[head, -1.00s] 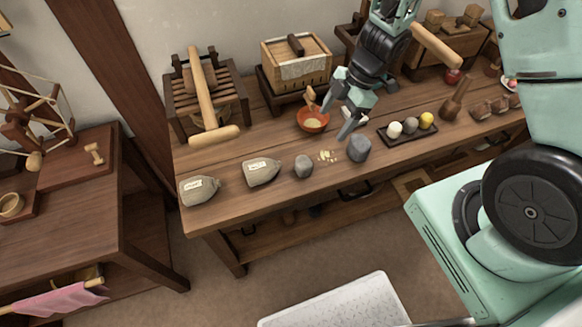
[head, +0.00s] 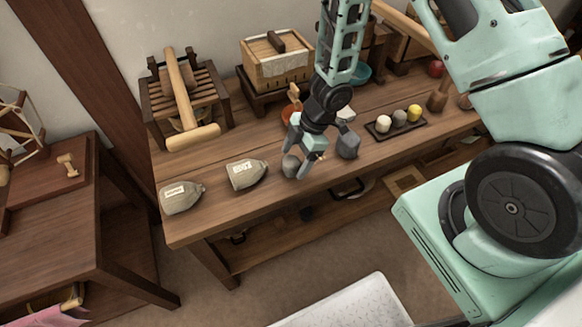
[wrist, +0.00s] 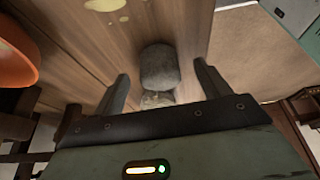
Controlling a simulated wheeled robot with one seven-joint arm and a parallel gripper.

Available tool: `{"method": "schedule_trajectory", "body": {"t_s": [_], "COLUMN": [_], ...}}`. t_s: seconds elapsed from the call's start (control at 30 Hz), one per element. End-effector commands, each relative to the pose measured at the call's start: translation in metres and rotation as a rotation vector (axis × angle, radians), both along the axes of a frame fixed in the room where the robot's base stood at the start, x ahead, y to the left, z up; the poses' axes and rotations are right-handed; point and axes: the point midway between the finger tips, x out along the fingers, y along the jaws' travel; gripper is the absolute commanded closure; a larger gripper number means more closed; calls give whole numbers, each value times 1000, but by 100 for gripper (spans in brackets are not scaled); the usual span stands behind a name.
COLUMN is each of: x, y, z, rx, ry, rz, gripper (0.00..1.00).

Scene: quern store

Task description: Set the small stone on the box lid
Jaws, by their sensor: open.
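The small grey stone (head: 290,165) lies on the workbench, partly hidden by my gripper (head: 297,158) in the head view. In the wrist view the stone (wrist: 160,66) lies between and beyond the two spread fingers of my gripper (wrist: 162,84). The gripper is open and holds nothing. I cannot tell whether a finger touches the stone. The wooden box with its lid (head: 259,50) stands at the back of the bench. The lid has a dark handle on top and nothing else on it.
Two labelled sacks (head: 247,173) (head: 182,197) lie to the left. The orange bowl (wrist: 14,50) is close behind. A dark tray (head: 381,134) holds several small round things. A slatted wooden press (head: 160,105) stands left of the box.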

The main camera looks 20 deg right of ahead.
Motion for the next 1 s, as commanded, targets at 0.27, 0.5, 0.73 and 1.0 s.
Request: {"method": "schedule_trajectory", "body": {"t_s": [0.27, 0.5, 0.73, 1.0], "x": [0, 0, 0, 1], "y": [7, 7, 7, 7], "z": [-18, -18, -17, -3], "rx": [0, 0, 1, 1], "ry": [0, -1, -1, -4], "rz": [-1, -1, -1, 1], "gripper": [25, 50, 86, 86]}}
